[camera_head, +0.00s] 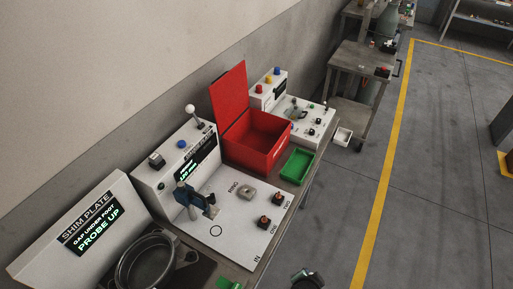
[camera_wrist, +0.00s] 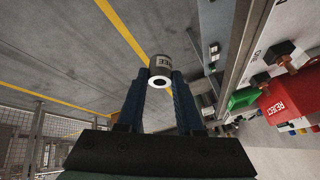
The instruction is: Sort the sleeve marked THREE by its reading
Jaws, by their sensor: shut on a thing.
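My gripper (camera_wrist: 161,80) is shut on a grey sleeve (camera_wrist: 160,63) in the wrist view. The sleeve has a pale end ring around a dark hole, and its side lettering is partly hidden, ending in "EE". It is held clear of the bench. The red reject box (camera_head: 256,144) stands on the bench with its lid open; it also shows in the wrist view (camera_wrist: 288,108). A white gauge station (camera_head: 180,160) with a lit display and a blue probe stand (camera_head: 194,199) is left of it.
A green tray (camera_head: 297,167) lies right of the red box. The shim plate display (camera_head: 88,222) reads "PROBE UP". Open floor lies right of the bench.

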